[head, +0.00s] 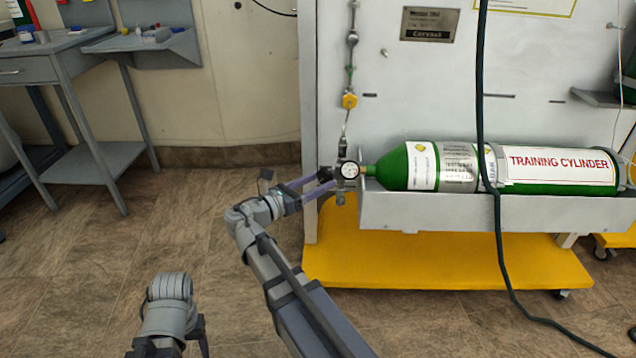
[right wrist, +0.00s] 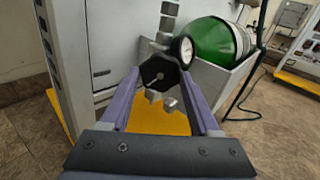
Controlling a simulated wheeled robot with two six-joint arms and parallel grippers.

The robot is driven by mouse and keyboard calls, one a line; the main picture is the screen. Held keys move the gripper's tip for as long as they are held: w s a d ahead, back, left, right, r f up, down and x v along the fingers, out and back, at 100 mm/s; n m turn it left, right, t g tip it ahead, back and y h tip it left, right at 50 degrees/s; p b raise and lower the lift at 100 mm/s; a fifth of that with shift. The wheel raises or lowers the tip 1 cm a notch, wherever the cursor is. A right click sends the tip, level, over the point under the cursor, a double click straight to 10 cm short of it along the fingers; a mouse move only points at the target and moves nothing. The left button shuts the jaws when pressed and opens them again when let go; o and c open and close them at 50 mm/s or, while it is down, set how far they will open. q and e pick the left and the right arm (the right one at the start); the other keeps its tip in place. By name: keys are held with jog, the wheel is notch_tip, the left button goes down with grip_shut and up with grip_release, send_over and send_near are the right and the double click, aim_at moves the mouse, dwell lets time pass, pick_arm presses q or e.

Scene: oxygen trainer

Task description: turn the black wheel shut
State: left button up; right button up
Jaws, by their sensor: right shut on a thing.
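A round white-faced gauge (head: 349,170) sits just right of the wheel.
The cylinder lies in a grey trough (head: 470,212) on a panel with a yellow base (head: 430,262). A dark hose (head: 481,90) hangs in front of the cylinder. A metal pipe with a yellow fitting (head: 349,101) rises above the valve. A grey workbench (head: 75,60) stands at the left.

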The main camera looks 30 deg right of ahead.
jog(key=m, duration=0.6)
jog(key=shift+m, duration=0.4)
jog(key=m, duration=0.3)
jog(key=shift+w+m, duration=0.1)
jog(key=shift+m, duration=0.2)
jog(key=m, duration=0.3)
jog(key=shift+m, duration=0.3)
jog(key=m, duration=0.3)
jog(key=shift+r+m, duration=0.1)
jog(key=shift+m, duration=0.2)
jog(key=m, duration=0.3)
jog(key=shift+m, duration=0.4)
jog(key=m, duration=0.6)
jog(key=shift+r+m, duration=0.1)
jog(key=shift+m, duration=0.2)
jog(key=o, duration=1.4)
jog(key=shift+c, duration=0.2)
